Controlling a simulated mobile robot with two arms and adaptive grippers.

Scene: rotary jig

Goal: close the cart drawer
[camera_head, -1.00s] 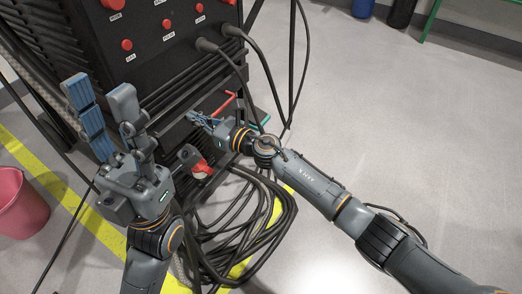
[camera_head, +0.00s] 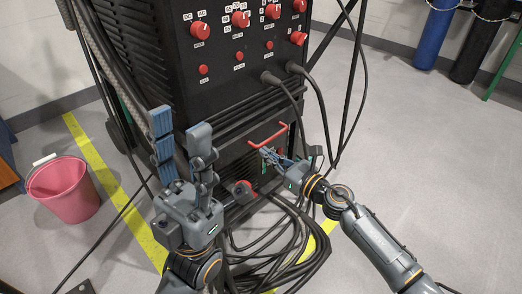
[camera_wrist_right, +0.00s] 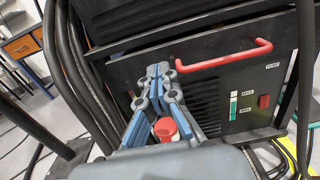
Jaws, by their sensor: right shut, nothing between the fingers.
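The black cart (camera_head: 222,88) has a drawer with a red bar handle (camera_head: 268,137) low on its front. In the right wrist view the drawer front (camera_wrist_right: 222,92) is a dark panel with the red handle (camera_wrist_right: 225,60) along its upper part; how far it stands out is hard to tell. My right gripper (camera_head: 266,154) is shut and empty, just below the handle in the head view. In the wrist view its fingertips (camera_wrist_right: 158,70) are left of the handle's left end; contact is unclear. My left gripper (camera_head: 180,122) is open and empty, pointing up left of the drawer.
Black cables (camera_head: 285,240) lie coiled on the floor before the cart, and others hang at its right side. A pink bucket (camera_head: 66,190) stands at the left near a yellow floor line (camera_head: 105,190). Gas cylinders (camera_head: 436,35) stand at the back right.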

